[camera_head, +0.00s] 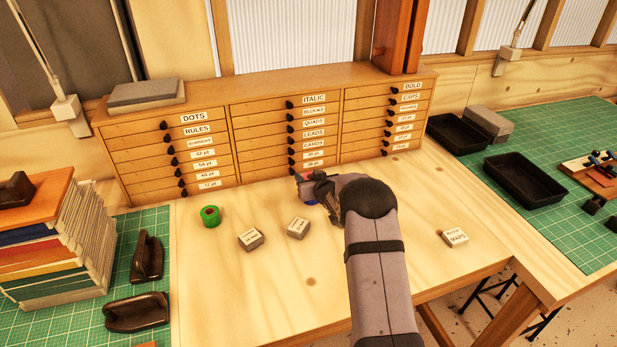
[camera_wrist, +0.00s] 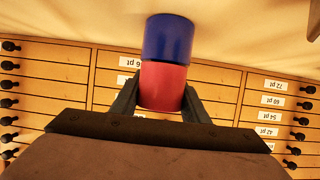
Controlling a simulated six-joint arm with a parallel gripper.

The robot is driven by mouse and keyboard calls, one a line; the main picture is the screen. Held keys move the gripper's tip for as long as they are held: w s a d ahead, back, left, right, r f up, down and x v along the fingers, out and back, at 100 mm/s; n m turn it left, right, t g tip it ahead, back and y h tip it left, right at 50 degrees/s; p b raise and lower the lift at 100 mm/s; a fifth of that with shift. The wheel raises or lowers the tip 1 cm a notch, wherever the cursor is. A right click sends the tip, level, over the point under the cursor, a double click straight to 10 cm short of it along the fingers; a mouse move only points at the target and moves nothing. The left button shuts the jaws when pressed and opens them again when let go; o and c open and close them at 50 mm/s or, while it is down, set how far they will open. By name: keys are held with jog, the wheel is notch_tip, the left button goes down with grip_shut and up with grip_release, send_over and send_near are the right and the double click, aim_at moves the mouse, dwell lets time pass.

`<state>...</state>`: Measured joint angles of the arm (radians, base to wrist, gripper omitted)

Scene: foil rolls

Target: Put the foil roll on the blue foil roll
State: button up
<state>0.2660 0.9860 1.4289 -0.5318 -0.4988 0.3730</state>
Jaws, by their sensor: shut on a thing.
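My gripper (camera_wrist: 160,100) is shut on a red foil roll (camera_wrist: 163,86), with one finger on each side of it in the wrist view. A blue foil roll (camera_wrist: 168,38) stands on the bench, end to end with the red one. Their edges meet in the wrist view with no gap showing; I cannot tell whether the red roll's weight rests on it. In the head view my gripper (camera_head: 312,184) covers most of both rolls; a bit of the red roll (camera_head: 298,178) and of the blue roll (camera_head: 309,202) shows. A green foil roll (camera_head: 210,216) stands apart to the left.
A wooden drawer cabinet (camera_head: 265,135) stands close behind my gripper. Small labelled blocks lie on the bench (camera_head: 240,290): two left of my arm (camera_head: 250,239) (camera_head: 298,228) and one to the right (camera_head: 455,238). The front middle of the bench is clear.

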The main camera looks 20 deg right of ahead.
jog(key=o, duration=1.1)
jog(key=shift+o, duration=0.2)
jog(key=shift+r, duration=0.1)
jog(key=b+v, duration=0.3)
jog(key=v, duration=0.9)
jog(key=shift+s, duration=0.1)
jog(key=s+a+f+g, duration=0.1)
jog(key=s+a+g, duration=0.1)
jog(key=s, duration=0.3)
jog(key=s+a+f+g+h, duration=0.1)
jog(key=s+a+f+g, duration=0.1)
jog(key=s, duration=0.4)
jog(key=s+a+f+g, duration=0.2)
jog(key=s+g, duration=0.1)
jog(key=s, duration=0.3)
jog(key=shift+f+m, duration=0.1)
jog(key=shift+m, duration=0.3)
jog(key=s+a+f+g, duration=0.1)
jog(key=s+a+g, duration=0.2)
jog(key=s, duration=0.7)
jog(key=s+a+f+g+y, duration=0.1)
jog(key=s+a+g, duration=0.2)
jog(key=s, duration=0.7)
jog(key=shift+s+a+n+g, duration=0.3)
jog(key=shift+s+a+n, duration=0.1)
jog(key=shift+a, duration=0.1)
jog(key=shift+w, duration=0.1)
